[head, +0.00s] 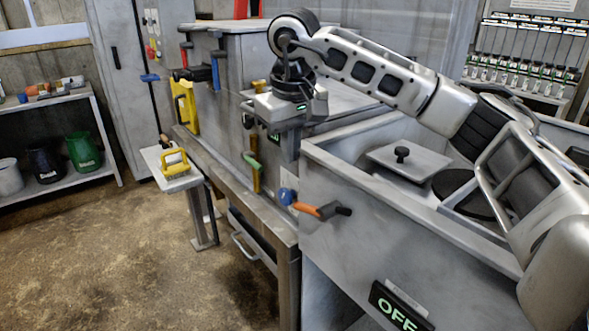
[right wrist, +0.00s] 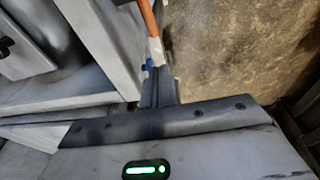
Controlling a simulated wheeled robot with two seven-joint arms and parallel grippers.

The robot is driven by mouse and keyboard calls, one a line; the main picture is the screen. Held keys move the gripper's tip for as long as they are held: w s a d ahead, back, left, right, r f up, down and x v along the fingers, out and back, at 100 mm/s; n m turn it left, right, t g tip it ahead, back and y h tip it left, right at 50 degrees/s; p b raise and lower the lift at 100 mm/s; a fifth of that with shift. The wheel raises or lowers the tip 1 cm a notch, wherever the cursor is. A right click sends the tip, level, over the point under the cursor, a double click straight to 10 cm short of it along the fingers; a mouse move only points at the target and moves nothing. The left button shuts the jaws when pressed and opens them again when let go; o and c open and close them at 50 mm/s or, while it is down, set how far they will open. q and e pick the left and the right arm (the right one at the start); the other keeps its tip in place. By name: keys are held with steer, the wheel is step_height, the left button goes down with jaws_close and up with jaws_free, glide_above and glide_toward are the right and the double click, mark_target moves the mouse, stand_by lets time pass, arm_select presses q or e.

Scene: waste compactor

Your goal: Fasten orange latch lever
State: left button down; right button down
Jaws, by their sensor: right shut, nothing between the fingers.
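The orange latch lever (head: 320,209) sits on the front of the grey machine, with a blue hub (head: 287,196) at its left end and a black tip at its right end. It lies nearly level, dipping slightly to the right. My right gripper (head: 289,155) points down above and behind the hub, shut and empty. In the right wrist view the orange lever (right wrist: 149,18) rises beyond the shut fingers (right wrist: 155,82), with some blue at its lower end. I cannot tell whether the fingers touch it. My left gripper is out of view.
The open bin's grey wall (head: 395,220) stands right of the latch, with an OFF sign (head: 398,308) below. A small side table (head: 170,178) carries a yellow handle. The floor at left is clear.

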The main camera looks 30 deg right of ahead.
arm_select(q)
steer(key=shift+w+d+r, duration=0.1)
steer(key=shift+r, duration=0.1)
arm_select(e)
steer(key=r, duration=0.5)
steer(key=shift+w+a+r, duration=0.15)
steer(key=shift+a, duration=0.05)
arm_select(q)
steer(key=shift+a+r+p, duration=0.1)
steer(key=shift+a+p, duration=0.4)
steer(key=shift+p, duration=0.3)
arm_select(e)
steer(key=shift+w+m+g+h, duration=0.15)
steer(key=shift+m+g+h, duration=0.3)
steer(key=shift+m, duration=2.7)
steer(key=shift+w+m+g+h, duration=0.15)
steer(key=shift+m+g, duration=0.45)
steer(key=shift+m, duration=2.5)
steer(key=shift+w+m+g+h, duration=0.15)
steer(key=shift+m+g+h, duration=0.3)
steer(key=shift+m, duration=2.7)
steer(key=shift+d+y, duration=0.1)
steer(key=shift+y, duration=0.15)
